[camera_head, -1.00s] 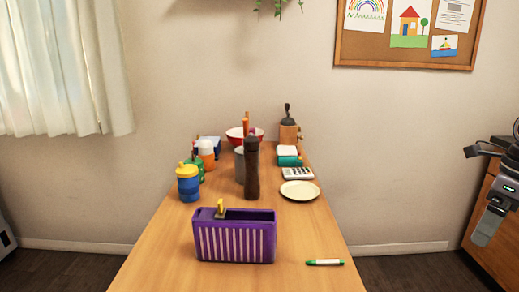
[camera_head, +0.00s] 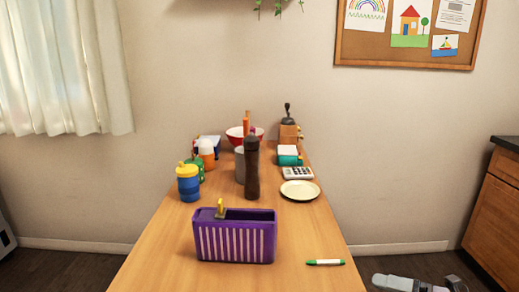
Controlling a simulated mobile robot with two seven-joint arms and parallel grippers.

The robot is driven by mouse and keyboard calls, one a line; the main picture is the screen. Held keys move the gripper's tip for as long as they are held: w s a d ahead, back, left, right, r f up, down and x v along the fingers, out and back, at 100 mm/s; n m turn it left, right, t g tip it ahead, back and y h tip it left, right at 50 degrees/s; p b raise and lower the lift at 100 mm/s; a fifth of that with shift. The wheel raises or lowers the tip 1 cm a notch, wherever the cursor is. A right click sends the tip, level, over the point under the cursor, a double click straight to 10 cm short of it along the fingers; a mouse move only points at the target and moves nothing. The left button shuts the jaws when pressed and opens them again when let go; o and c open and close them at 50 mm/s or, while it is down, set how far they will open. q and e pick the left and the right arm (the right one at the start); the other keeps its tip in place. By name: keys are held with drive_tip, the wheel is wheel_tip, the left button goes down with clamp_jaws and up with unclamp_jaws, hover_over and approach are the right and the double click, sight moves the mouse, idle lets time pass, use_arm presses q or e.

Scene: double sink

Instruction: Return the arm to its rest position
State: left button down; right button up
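Part of my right arm (camera_head: 408,284), grey with a dark joint, shows at the bottom right edge, low beside the table and apart from it. No gripper fingers can be made out on it. My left arm and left gripper are not in view. Nothing in view is held by me.
A wooden table (camera_head: 160,262) bears a purple striped box (camera_head: 235,242), a green-and-white marker (camera_head: 325,262), a dark brown bottle (camera_head: 252,175), a cream plate (camera_head: 300,190) and a blue-yellow cup (camera_head: 188,184). A wooden cabinet (camera_head: 495,215) stands at right. The table's front right is mostly clear.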

drive_tip(key=s+d+f+m+h, duration=0.6)
drive_tip(key=s+f+m, duration=0.3)
drive_tip(key=m, duration=0.1)
drive_tip(key=s+d+f+m+h, duration=0.5)
drive_tip(key=s+f+m, duration=0.3)
drive_tip(key=s+m, duration=0.15)
drive_tip(key=a+f+m+t, duration=0.1)
drive_tip(key=a+f+m, duration=0.1)
drive_tip(key=a+m, duration=1.05)
drive_tip(key=a+r+n+p, duration=0.3)
drive_tip(key=a+r+p, duration=0.1)
drive_tip(key=shift+s+a, duration=0.2)
drive_tip(key=shift+s, duration=0.15)
